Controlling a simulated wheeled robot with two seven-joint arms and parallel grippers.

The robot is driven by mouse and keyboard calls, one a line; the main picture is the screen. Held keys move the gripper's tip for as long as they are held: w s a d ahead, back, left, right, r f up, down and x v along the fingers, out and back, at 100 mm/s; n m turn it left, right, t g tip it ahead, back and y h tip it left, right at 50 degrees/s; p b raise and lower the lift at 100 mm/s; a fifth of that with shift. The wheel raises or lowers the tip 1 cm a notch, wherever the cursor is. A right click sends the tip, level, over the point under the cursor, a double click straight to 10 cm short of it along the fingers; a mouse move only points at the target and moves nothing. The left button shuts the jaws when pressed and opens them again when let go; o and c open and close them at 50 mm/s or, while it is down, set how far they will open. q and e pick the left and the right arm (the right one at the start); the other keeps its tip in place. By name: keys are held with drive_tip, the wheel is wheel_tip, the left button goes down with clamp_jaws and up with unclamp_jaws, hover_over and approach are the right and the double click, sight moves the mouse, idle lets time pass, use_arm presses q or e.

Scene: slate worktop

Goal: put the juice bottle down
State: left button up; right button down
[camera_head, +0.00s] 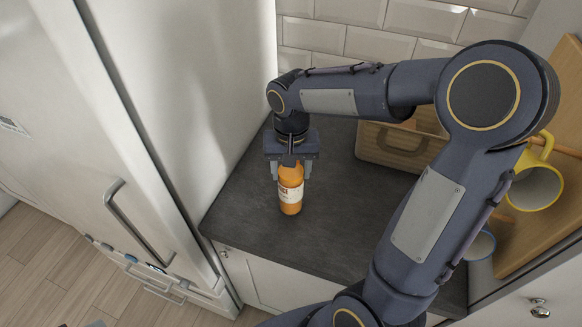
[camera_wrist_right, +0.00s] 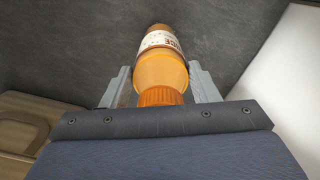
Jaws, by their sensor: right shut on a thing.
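The juice bottle (camera_head: 290,195) is orange with a white label. It is upright at the slate worktop (camera_head: 330,230), near the front left part. I cannot tell whether its base touches the worktop. My right gripper (camera_head: 290,174) comes from above and is shut on the bottle's upper part, which it partly hides. In the right wrist view the bottle (camera_wrist_right: 160,70) sits between the two fingers of the gripper (camera_wrist_right: 160,88), with its orange cap end nearest the camera. My left gripper is not in view.
A wooden crate (camera_head: 392,150) stands at the back right of the bottle. A yellow mug (camera_head: 535,187) and another cup (camera_head: 481,244) are at the right, near a wooden board (camera_head: 540,225). A white fridge (camera_head: 150,120) borders the left. The worktop around the bottle is clear.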

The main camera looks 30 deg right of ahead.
drive_tip(key=shift+f, duration=0.15)
drive_tip(key=c, duration=0.5)
unclamp_jaws()
